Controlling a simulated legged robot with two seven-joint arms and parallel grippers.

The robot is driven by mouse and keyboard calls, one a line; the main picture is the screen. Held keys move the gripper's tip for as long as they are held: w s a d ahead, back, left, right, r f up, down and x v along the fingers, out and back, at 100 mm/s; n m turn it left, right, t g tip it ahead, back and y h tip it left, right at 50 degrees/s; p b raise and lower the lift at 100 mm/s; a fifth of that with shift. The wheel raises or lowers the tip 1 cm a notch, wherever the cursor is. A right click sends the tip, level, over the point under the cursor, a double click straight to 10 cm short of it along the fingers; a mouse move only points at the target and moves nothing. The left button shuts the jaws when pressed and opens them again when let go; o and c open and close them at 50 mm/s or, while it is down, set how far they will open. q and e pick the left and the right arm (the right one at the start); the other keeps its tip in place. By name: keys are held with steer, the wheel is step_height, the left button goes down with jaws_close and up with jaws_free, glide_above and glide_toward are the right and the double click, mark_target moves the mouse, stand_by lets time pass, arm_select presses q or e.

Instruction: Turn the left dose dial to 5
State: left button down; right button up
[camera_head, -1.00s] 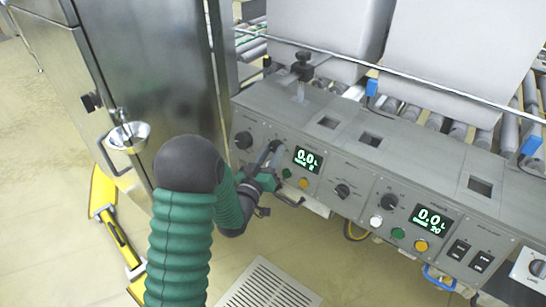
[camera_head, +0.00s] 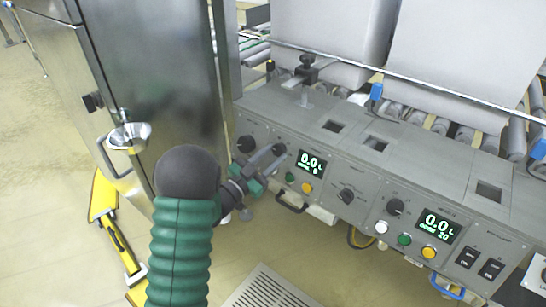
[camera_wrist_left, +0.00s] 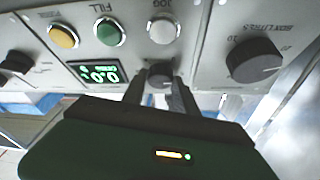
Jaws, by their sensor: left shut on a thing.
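The left dose dial (camera_head: 279,150) is a small black knob on the grey control panel, just left of the left display (camera_head: 312,163). My left gripper (camera_head: 270,157) is at this dial, its two fingers on either side of it and shut on it. The wrist view, turned over, shows the dial (camera_wrist_left: 160,73) between the fingertips of the left gripper (camera_wrist_left: 160,86). The left display reads 0.0 L, with a smaller dose line whose digit I cannot read surely. The dial's pointer is hidden. My right gripper is not in view.
A larger black knob (camera_head: 246,144) sits left of the dose dial. Green (camera_head: 290,177) and orange (camera_head: 306,188) buttons lie below the left display. A second display (camera_head: 438,227) and knob (camera_head: 395,207) are further right. A steel cabinet (camera_head: 150,80) stands close on the left.

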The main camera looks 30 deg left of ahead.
arm_select(q)
steer(key=shift+f, duration=0.15)
steer(key=c, duration=1)
jaws_free()
steer(key=shift+o, duration=0.2)
steer(key=p+v, duration=0.5)
steer(key=v, duration=1.2)
steer(key=shift+a, duration=0.2)
